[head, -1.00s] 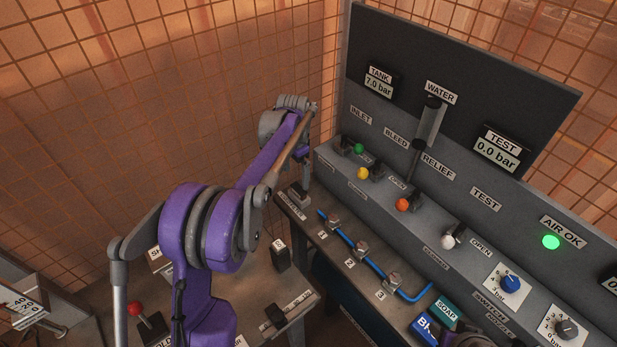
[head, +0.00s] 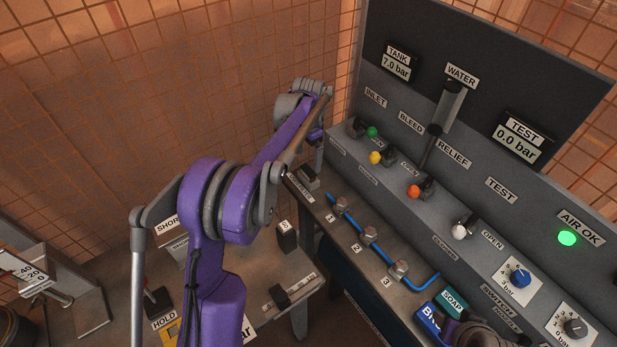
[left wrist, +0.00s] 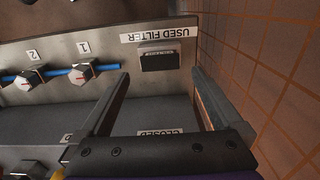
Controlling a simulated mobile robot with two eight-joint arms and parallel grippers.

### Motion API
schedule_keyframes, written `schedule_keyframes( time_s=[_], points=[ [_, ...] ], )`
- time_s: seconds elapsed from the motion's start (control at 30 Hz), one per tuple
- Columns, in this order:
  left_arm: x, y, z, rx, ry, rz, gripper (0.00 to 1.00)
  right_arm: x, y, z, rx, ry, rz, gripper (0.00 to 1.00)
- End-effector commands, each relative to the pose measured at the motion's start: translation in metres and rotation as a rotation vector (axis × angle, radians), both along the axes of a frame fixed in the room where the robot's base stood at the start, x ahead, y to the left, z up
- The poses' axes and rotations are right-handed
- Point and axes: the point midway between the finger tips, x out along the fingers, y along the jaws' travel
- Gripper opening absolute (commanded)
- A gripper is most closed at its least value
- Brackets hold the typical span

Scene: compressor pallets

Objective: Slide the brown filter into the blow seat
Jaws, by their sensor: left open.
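My left gripper (left wrist: 160,74) is open in the left wrist view, its two fingers wide apart with nothing between them. It hangs over the ledge facing the used-filter box (left wrist: 160,60), a dark box below an upside-down "USED FILTER" label. In the head view this box (head: 307,178) sits at the bench's far end, below my left wrist; the fingertips are hard to make out there. I cannot pick out a brown filter in either view. A blue block (head: 428,318) with a cut-off label starting with "B" stands at the lower right; I cannot tell whether it is the blow seat.
A blue pipe (head: 420,289) with several hex fittings runs along the bench. The valve panel (head: 480,190) with coloured knobs rises behind it. A tiled wall (left wrist: 275,70) stands close beside the gripper.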

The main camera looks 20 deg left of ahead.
Motion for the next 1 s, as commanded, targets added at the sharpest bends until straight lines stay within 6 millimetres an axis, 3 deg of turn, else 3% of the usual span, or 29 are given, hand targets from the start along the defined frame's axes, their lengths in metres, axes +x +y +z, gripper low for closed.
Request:
schedule_keyframes(
  time_s=[0.03,0.2,0.4,1.0],
  points=[
    [-0.001,0.0,-0.013,0.0,0.004,0.0,1.0,-0.003,0.0,-0.008,0.0,0.006,0.0,0.5],
    [-0.002,0.0,-0.039,0.0,0.004,0.0,1.0,-0.009,0.0,-0.025,0.0,0.017,0.0,0.5],
    [-0.001,0.0,-0.059,0.0,0.001,0.0,1.0,-0.013,0.0,-0.038,0.0,0.024,0.0,0.5],
    [0.0,0.0,-0.061,0.0,0.0,0.0,1.0,-0.013,0.0,-0.039,0.0,0.024,0.0,0.5]
  ],
)
